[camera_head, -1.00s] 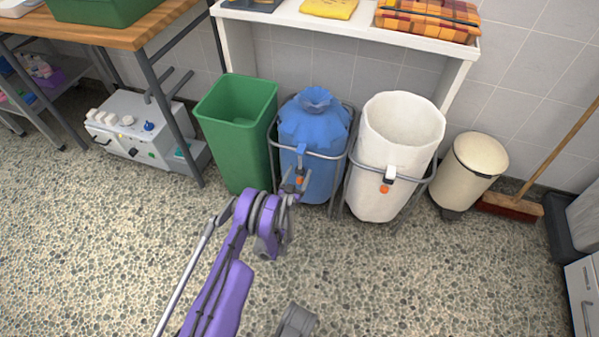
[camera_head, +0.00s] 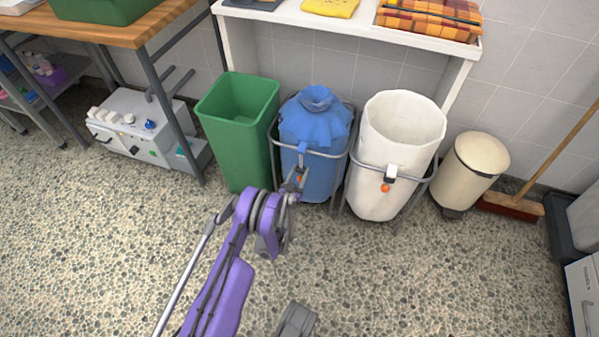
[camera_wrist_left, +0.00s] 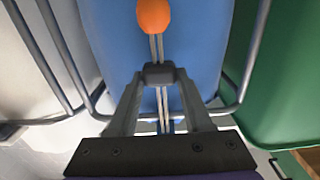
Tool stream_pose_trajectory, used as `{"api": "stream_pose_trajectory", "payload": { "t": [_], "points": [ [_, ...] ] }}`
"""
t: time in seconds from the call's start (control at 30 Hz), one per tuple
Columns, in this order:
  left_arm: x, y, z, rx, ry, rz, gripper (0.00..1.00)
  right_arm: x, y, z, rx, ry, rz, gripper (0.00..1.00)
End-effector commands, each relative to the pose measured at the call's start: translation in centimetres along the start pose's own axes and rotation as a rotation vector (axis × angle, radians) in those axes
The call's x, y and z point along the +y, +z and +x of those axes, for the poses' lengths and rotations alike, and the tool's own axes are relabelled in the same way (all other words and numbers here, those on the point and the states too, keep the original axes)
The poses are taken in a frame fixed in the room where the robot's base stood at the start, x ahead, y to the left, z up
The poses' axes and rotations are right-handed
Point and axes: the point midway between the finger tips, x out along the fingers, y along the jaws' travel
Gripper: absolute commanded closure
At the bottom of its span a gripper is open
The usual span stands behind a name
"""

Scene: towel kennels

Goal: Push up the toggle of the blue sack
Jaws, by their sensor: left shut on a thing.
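The blue sack (camera_head: 316,128) hangs in a grey metal frame between a green bin and a white sack; its top is gathered with a small opening. My left gripper (camera_head: 300,174) is at the front of the blue sack. In the left wrist view its fingers (camera_wrist_left: 159,84) are shut on the dark grey toggle (camera_wrist_left: 159,71), which sits on a thin double cord. An orange bead (camera_wrist_left: 154,15) is at the cord's end; it also shows in the head view (camera_head: 299,180).
The green bin (camera_head: 236,130) stands close on the left. The white sack (camera_head: 396,140), open-topped with its own toggle (camera_head: 391,172), stands close on the right. A white table (camera_head: 350,32) is behind. The floor in front is clear.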

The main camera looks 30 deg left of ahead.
Motion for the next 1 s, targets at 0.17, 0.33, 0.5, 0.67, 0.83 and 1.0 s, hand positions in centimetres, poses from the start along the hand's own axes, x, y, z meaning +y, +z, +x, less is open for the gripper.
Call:
{"api": "stream_pose_trajectory", "payload": {
  "t": [0.17, 0.33, 0.5, 0.67, 0.83, 1.0],
  "points": [
    [0.0, 0.0, 0.1, 0.001, 0.0, 0.0, 1.0, 0.0, 0.0, 0.0, 0.0, 0.0, 0.0, 1.0],
    [0.0, 0.0, 0.1, 0.001, 0.0, 0.0, 1.0, 0.0, 0.0, 0.0, 0.0, 0.0, 0.0, 1.0],
    [0.0, 0.0, 0.1, 0.001, 0.0, 0.0, 1.0, 0.0, 0.0, 0.0, 0.0, 0.0, 0.0, 1.0],
    [0.0, 0.0, 0.1, 0.001, 0.0, 0.0, 1.0, 0.0, 0.0, 0.0, 0.0, 0.0, 0.0, 1.0],
    [0.0, -1.3, 0.1, 0.001, 0.0, 0.0, 1.0, 0.0, -0.1, -0.5, 0.0, 0.0, 0.0, 1.0],
    [-0.1, -4.8, 0.1, 0.001, -0.001, -0.001, 1.0, 0.0, -0.4, -1.9, 0.002, 0.0, 0.0, 1.0]
  ]
}}
